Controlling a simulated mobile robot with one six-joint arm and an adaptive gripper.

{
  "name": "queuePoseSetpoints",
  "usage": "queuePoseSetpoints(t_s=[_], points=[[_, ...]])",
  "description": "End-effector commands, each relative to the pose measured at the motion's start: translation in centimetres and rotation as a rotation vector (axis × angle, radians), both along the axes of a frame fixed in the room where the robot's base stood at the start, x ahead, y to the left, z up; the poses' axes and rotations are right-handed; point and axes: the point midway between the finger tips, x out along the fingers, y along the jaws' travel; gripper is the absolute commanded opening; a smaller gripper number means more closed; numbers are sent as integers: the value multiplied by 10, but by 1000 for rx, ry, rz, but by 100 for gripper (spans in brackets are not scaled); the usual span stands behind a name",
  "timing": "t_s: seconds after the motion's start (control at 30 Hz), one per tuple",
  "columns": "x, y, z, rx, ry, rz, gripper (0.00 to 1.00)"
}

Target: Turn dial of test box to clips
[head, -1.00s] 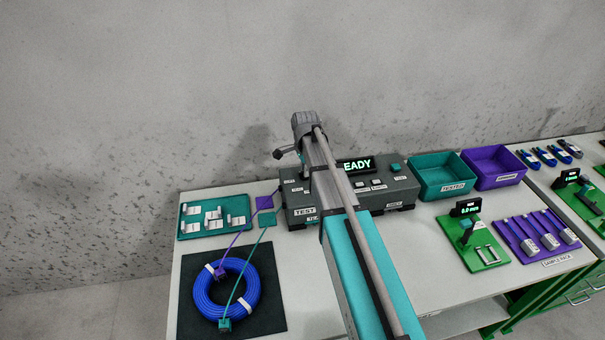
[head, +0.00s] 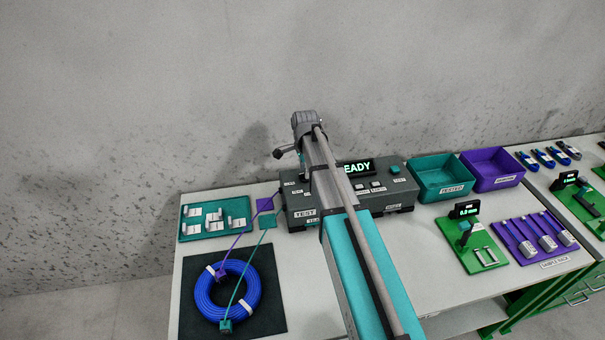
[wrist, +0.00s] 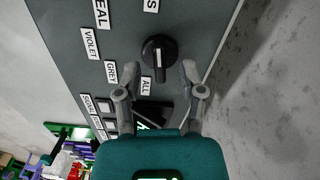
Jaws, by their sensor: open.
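The test box (head: 300,219) is a dark grey box on the bench, with a lit display (head: 358,167) whose visible letters read "EADY". My arm hides part of it. In the wrist view its top panel (wrist: 205,25) shows a black round dial (wrist: 159,50) with a white pointer line. Labels VIOLET, GREY and ALL stand around the dial; another label is cut off at the top edge, ending in S. My gripper (wrist: 161,78) is open, its two fingers apart just below the dial in the picture, touching nothing that I can see. The head view hides the fingertips behind my arm.
A blue cable coil (head: 202,296) lies on a dark mat (head: 268,318) at left, with violet and teal leads. A teal clip tray (head: 187,232) is behind it. Teal (head: 440,190) and violet (head: 493,182) bins stand right of the box. Bare bench lies in front of the box.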

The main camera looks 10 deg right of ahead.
Motion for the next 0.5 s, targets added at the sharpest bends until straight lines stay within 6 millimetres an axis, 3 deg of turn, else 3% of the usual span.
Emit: queuePoseSetpoints(t_s=[0.5], points=[[0, 0, 41, 0, 0, 0, 51]])
